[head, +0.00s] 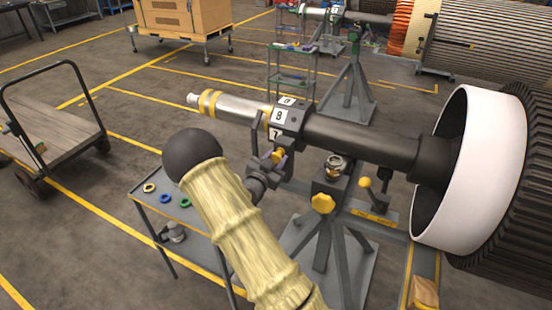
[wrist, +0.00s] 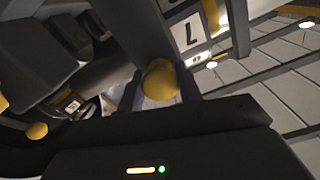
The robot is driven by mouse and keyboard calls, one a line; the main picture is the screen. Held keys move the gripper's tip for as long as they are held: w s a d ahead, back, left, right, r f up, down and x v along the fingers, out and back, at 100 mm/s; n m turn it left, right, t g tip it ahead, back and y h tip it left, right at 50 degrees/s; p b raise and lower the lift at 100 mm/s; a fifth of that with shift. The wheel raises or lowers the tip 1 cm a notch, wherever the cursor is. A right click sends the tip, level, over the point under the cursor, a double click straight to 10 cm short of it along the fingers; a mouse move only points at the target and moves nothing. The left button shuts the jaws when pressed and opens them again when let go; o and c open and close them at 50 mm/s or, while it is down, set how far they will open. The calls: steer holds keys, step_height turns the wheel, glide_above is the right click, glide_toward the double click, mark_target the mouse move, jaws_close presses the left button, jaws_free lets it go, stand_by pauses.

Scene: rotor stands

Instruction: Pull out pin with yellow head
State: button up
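The pin's round yellow head (wrist: 160,80) is between the two fingers of my gripper (wrist: 161,86) in the wrist view, with a finger against each side. In the head view the yellow head (head: 278,155) shows small, just under the numbered collar (head: 287,117) of the rotor shaft. My gripper (head: 272,158) is around it there. The pin's shaft is hidden, so I cannot tell how deep it sits. The collar's label 7 (wrist: 190,34) is close above the fingers in the wrist view.
A yellow-knobbed lever (head: 365,183) and a large yellow stand knob (head: 323,203) are to the right. A grey table (head: 205,225) with coloured rings stands left of my arm. The white-rimmed rotor drum (head: 472,165) fills the right side.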

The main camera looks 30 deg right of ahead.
mark_target(274, 160)
jaws_close()
steer(key=shift+b+v, duration=0.5)
steer(key=shift+v, duration=1.3)
steer(key=o, duration=0.7)
jaws_free()
steer(key=shift+o, duration=1.3)
steer(key=shift+a, duration=0.15)
